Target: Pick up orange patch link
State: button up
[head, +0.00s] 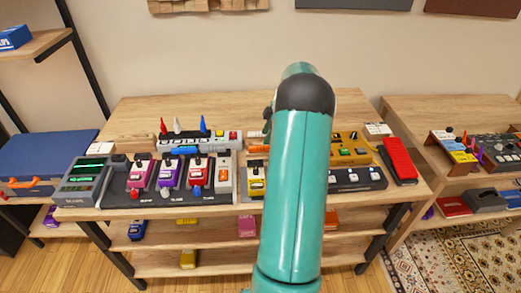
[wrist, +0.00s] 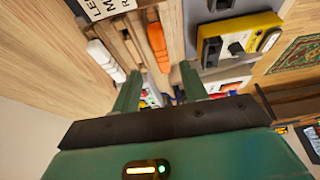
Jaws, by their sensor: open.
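The orange patch link (wrist: 157,46) lies in a slotted wooden holder (wrist: 176,40) in the wrist view. An orange piece (head: 258,149), probably the same link, shows at the left edge of my arm in the head view, partly hidden. My gripper (wrist: 160,82) is open, with its two green fingers apart and nothing seen held between them. The link's near end lies in the gap between the fingertips in the picture; I cannot tell how far off it is.
A yellow pedal (wrist: 238,45) sits right of the holder and a white piece (wrist: 104,58) left of it. The wooden bench (head: 235,107) is crowded with pedals, including a pink pedal (head: 141,172) and a red pedal (head: 398,160). Its back strip is clearer.

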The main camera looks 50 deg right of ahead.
aim_at(261, 147)
jog(key=x, duration=0.6)
jog(key=shift+s, duration=0.15)
grip_shut()
